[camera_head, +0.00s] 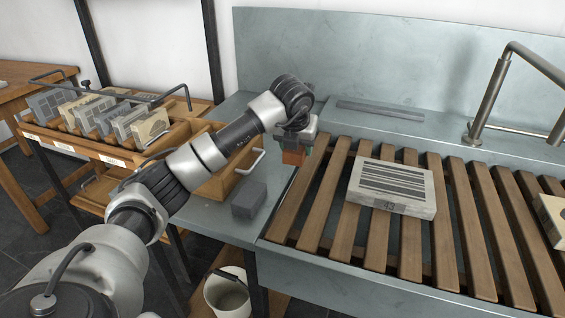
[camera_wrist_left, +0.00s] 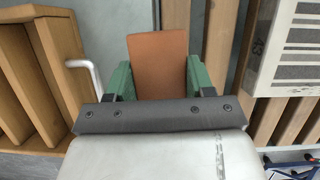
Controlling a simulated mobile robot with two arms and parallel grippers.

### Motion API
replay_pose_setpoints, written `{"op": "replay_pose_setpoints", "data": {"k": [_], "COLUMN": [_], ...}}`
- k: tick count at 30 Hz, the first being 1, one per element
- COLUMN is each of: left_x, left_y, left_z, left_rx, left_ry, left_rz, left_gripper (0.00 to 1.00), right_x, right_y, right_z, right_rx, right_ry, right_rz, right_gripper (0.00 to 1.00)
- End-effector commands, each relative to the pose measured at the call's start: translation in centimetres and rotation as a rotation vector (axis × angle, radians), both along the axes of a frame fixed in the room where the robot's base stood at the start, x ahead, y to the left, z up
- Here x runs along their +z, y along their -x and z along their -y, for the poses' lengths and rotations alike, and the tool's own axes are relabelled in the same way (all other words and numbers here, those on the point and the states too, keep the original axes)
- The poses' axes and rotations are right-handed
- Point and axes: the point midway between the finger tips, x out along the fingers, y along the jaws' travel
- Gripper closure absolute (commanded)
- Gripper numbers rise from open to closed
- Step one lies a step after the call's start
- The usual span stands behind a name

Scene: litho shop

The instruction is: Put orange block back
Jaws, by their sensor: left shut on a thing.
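The orange block (camera_head: 293,158) is between the fingers of my left gripper (camera_head: 295,146), above the blue-grey worktop near the left end of the wooden slats. In the left wrist view the orange block (camera_wrist_left: 158,62) sits between the two green fingers (camera_wrist_left: 158,80), which are shut on it. Its lower part is hidden behind the gripper's dark crossbar. A dark grey block (camera_head: 249,199) lies on the worktop (camera_head: 222,226), nearer to me and left of the held block. My right gripper is not in view.
A striped stone slab (camera_head: 392,187) lies on the wooden slats (camera_head: 315,200), right of the gripper. A wooden box (camera_head: 232,176) with a metal handle stands to the left, partly behind my arm. A slab rack (camera_head: 75,150), a bucket (camera_head: 228,293) and a metal pipe (camera_head: 487,100) are around.

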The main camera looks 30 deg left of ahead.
Motion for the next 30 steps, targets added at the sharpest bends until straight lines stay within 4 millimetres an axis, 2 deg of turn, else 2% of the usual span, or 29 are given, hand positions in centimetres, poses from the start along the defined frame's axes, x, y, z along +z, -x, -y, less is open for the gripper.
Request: {"op": "replay_pose_setpoints", "data": {"k": [3,8,11,16,18,20,29,30], "left_x": [-1.3,-2.2,-2.7,-4.8,-5.6,-5.9,-6.1,-6.2], "left_y": [0.5,0.8,0.8,0.8,0.8,0.8,0.8,0.8], "left_z": [-2.3,-3.7,-3.9,-3.8,-3.8,-3.8,-3.8,-3.8], "left_rx": [0.003,0.0,0.0,-0.001,-0.001,-0.001,-0.002,-0.001], "left_ry": [0.0,0.0,0.001,0.0,0.0,0.0,0.001,0.0], "left_rz": [0.0,0.002,0.001,-0.001,0.0,0.002,0.003,0.001], "left_gripper": [0.69,0.69,0.69,0.69,0.69,0.69,0.69,0.45], "right_x": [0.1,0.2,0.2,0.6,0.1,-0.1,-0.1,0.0], "right_y": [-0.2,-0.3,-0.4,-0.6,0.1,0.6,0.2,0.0], "right_z": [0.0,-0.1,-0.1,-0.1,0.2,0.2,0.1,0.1], "right_rx": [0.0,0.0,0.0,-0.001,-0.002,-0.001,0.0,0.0], "right_ry": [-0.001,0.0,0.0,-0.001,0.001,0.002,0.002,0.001], "right_rz": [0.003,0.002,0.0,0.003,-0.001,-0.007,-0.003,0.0], "right_gripper": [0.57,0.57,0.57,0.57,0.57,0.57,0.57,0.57]}}
